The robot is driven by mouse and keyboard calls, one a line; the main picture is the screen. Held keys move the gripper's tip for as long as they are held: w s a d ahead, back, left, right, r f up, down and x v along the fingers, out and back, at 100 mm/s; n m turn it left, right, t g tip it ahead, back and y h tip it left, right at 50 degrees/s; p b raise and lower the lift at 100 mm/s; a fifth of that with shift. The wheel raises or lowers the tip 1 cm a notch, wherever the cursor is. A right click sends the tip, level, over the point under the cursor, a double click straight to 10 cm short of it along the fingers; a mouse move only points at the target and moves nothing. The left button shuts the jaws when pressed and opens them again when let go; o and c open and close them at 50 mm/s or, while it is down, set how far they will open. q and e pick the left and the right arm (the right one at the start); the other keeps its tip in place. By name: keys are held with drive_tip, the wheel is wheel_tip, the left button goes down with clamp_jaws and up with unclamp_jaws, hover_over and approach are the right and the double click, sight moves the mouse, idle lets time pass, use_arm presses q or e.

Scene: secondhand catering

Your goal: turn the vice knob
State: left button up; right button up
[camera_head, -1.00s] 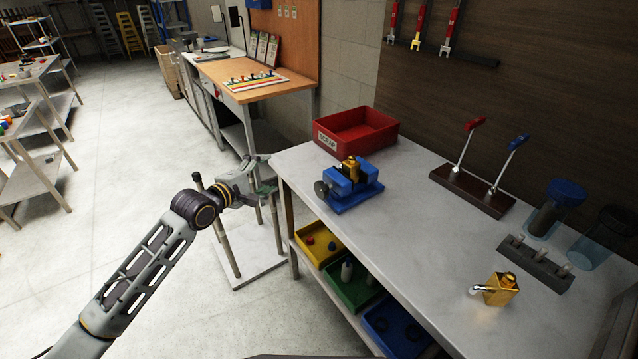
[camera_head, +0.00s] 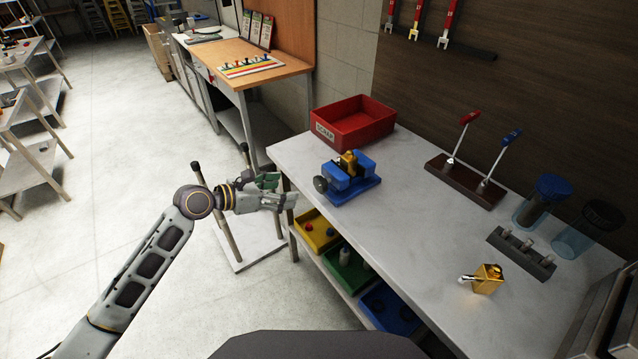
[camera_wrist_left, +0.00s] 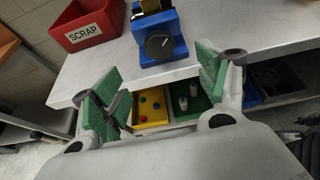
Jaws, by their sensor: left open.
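The blue vice (camera_head: 348,180) stands on the grey workbench near its left end, with a brass-coloured piece (camera_head: 348,160) in its jaws. Its dark round knob (camera_head: 321,184) faces left, toward my left gripper. In the left wrist view the knob (camera_wrist_left: 158,45) shows face-on beyond the fingers, above the middle. My left gripper (camera_head: 284,190) is beside the bench's left edge, a short way left of the knob and apart from it. Its green-padded fingers (camera_wrist_left: 155,95) are spread open with nothing between them. My right gripper does not show.
A red SCRAP bin (camera_head: 352,122) stands behind the vice. Yellow (camera_head: 318,232), green (camera_head: 348,268) and blue (camera_head: 388,306) trays sit on the shelf below. A lever stand (camera_head: 466,181), a peg block (camera_head: 521,252) and a golden canister (camera_head: 487,279) stand farther right. The bench middle is clear.

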sight(318, 185)
use_arm(q)
drive_tip(key=shift+w+d, duration=0.1)
drive_tip(key=shift+w, duration=0.05)
drive_tip(key=shift+x, duration=6.8)
drive_tip(key=shift+c, duration=0.2)
drive_tip(key=c, duration=1)
